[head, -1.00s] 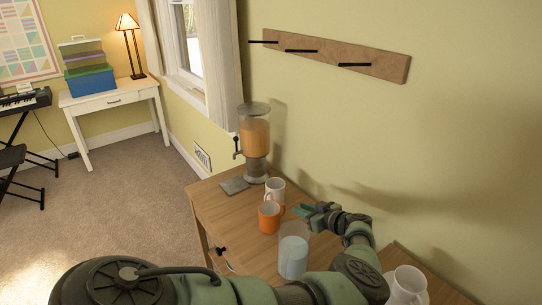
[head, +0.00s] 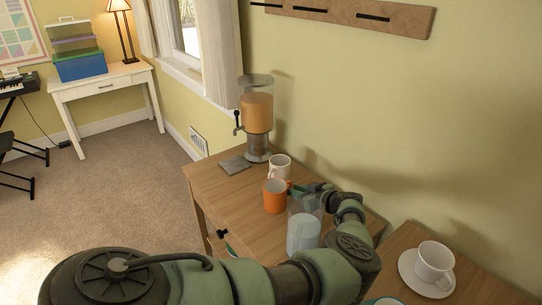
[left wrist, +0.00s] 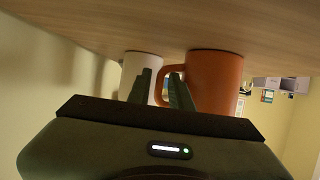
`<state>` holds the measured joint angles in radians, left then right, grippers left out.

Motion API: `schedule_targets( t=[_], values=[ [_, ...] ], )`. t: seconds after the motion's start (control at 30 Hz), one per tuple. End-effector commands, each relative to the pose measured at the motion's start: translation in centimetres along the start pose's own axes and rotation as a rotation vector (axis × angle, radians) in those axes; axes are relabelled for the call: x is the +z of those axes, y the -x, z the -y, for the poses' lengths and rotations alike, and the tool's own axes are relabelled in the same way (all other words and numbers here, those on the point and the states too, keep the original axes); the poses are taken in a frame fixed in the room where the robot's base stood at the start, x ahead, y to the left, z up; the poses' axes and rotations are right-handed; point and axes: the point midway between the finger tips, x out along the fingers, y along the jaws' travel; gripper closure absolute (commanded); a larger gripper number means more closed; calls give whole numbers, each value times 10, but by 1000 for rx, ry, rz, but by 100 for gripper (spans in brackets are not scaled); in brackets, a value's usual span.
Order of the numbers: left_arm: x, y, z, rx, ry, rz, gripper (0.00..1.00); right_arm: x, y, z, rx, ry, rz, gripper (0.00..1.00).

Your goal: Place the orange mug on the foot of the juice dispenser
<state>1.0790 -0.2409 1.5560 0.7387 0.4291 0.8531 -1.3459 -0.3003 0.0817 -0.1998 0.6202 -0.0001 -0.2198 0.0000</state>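The orange mug (head: 275,197) stands upright on the wooden table, its handle towards my left gripper. My left gripper (head: 299,188) is at the handle side of the mug. In the left wrist view the fingers (left wrist: 160,90) are apart, with the handle of the orange mug (left wrist: 214,82) showing between them; I cannot tell whether they touch it. The juice dispenser (head: 257,112), a clear tank of orange liquid with a tap, stands at the table's far end on its grey foot (head: 258,150). My right gripper is out of view.
A white mug (head: 280,166) stands just behind the orange one. A clear pitcher (head: 303,230) stands in front, close to my left arm. A white cup on a saucer (head: 410,272) is at right.

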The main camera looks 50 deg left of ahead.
Motion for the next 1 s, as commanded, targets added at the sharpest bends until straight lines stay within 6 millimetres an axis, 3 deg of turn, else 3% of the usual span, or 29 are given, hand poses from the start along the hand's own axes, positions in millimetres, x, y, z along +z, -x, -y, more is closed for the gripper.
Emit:
schedule_targets(
  t=[0.2,0.23,0.3,0.53,1.0],
  values=[
    [0,-1,-1,1,-1,0,79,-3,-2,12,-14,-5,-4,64],
    [0,-1,-1,1,-1,0,82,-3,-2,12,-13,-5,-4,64],
    [0,-1,-1,1,-1,0,100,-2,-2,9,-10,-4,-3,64],
    [0,-1,0,0,-1,-1,100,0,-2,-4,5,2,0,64],
    [1,-1,0,-1,-1,0,100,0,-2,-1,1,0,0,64]
  ],
)
